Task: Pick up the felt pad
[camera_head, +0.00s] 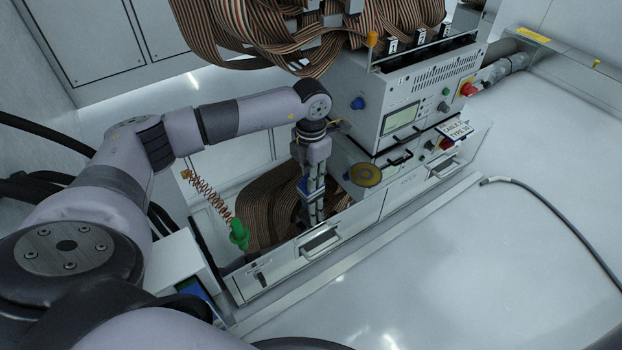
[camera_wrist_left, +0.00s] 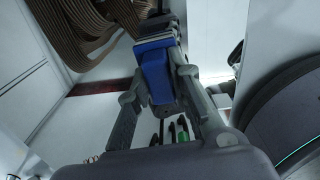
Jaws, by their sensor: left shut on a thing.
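My left gripper (camera_head: 315,215) points down in the head view, over the opening beside the white cabinet where brown striped ribbon cables lie. Its fingers are shut on a small blue block (camera_wrist_left: 157,75), which shows between them in the left wrist view. I cannot tell for sure whether this blue block is the felt pad. The fingertips are partly hidden and dark against the cables. My right gripper is in neither view.
The test handler (camera_head: 415,105) stands right behind the gripper, with a yellow-brown disc (camera_head: 366,174) at its front. A green nozzle (camera_head: 239,234) on a coiled hose hangs to the left. Ribbon cables (camera_head: 265,210) fill the opening. The floor at right is clear except for a grey cable (camera_head: 560,210).

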